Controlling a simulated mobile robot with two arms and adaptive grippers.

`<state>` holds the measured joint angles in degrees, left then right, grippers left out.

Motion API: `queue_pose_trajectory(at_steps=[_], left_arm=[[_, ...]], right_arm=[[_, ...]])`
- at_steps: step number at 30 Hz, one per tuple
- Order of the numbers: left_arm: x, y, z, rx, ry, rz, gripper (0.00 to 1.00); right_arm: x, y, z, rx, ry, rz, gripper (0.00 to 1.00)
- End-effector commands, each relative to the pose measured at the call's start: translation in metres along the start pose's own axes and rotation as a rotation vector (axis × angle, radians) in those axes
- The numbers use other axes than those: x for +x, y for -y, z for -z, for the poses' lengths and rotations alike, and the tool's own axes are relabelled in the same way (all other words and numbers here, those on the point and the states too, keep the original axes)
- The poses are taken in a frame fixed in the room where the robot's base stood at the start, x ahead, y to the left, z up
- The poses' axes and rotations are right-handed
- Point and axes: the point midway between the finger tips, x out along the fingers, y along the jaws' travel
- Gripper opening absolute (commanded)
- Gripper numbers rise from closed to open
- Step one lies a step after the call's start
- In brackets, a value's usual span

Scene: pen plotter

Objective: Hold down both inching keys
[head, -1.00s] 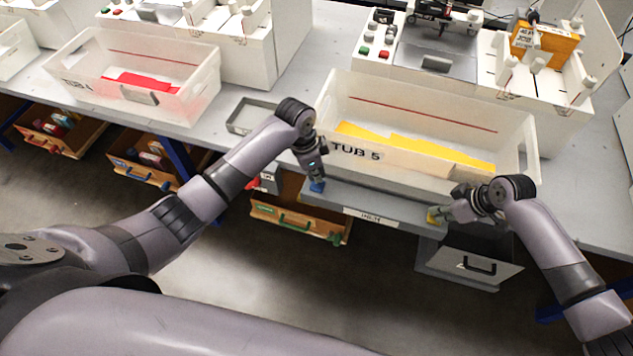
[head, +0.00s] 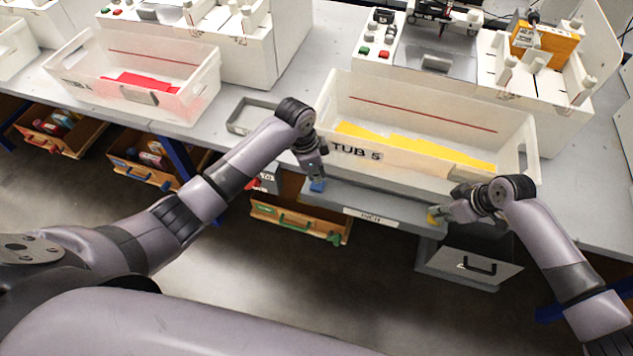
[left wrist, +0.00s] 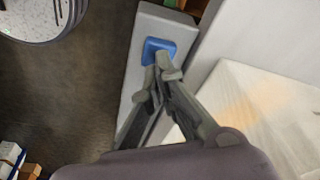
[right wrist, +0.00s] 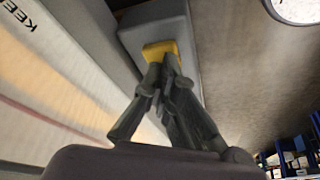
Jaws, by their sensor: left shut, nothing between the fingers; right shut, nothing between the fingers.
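The grey ledge labelled INCH (head: 385,203) runs along the table front below TUB 5. A blue key (head: 318,186) sits at its left end and a yellow key (head: 434,216) at its right end. My left gripper (head: 320,178) is shut with its fingertips at the blue key; the left wrist view shows the tips at the edge of the blue key (left wrist: 158,47). My right gripper (head: 445,213) is shut with its tips at the yellow key; the right wrist view shows them over the near edge of the yellow key (right wrist: 161,48). I cannot tell whether either key is pressed down.
TUB 5 (head: 440,106), a white tub with yellow sheets, stands right behind the ledge. A plotter (head: 435,60) stands behind it. An open wooden drawer (head: 300,222) and a grey drawer (head: 470,266) are below the table.

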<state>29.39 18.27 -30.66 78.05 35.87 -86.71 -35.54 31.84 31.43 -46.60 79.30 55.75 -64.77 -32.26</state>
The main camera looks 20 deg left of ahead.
Motion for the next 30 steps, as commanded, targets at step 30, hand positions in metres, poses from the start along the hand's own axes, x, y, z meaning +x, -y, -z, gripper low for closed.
queue_pose_trajectory(at_steps=[30], left_arm=[[0.020,-0.001,-0.004,0.000,0.001,-0.002,0.00]], right_arm=[[0.001,0.000,-0.001,0.000,0.002,0.001,0.00]])
